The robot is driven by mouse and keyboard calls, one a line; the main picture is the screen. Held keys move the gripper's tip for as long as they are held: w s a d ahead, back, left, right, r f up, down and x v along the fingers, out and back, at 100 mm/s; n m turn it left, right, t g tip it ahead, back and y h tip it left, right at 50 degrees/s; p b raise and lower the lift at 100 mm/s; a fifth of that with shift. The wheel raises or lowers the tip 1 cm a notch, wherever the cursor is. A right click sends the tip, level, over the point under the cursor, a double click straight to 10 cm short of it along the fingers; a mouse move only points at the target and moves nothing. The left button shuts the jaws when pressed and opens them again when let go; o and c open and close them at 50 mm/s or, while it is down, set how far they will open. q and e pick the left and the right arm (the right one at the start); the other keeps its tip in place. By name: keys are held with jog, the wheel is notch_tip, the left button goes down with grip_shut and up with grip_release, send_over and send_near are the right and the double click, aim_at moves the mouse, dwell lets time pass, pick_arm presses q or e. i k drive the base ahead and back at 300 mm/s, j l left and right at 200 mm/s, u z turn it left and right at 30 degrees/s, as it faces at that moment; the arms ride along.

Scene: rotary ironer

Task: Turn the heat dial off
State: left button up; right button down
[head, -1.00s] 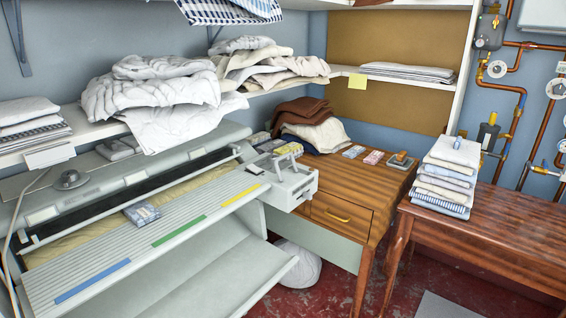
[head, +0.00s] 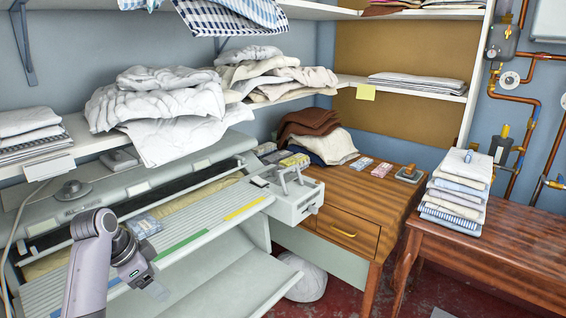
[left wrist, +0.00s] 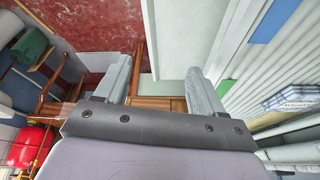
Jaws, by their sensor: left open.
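The rotary ironer (head: 190,245) stands at the left with a grey control box (head: 292,205) at its right end. A small dark knob (head: 313,209) shows on that box's end face; I cannot tell its setting or whether it is the heat dial. A round metal knob (head: 72,190) sits on the ironer's top cover at the left. My left gripper (head: 157,289) is over the ironer's front, left of and apart from the control box. In the left wrist view its fingers (left wrist: 160,80) are spread with nothing between them. My right gripper is out of view.
A wooden desk (head: 345,205) with cloths and small boxes adjoins the control box. A wooden table (head: 510,245) bears folded linen (head: 455,190). Laundry (head: 175,105) overhangs the shelf above the ironer.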

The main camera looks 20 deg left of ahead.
aim_at(277, 171)
jog(key=i, duration=1.7)
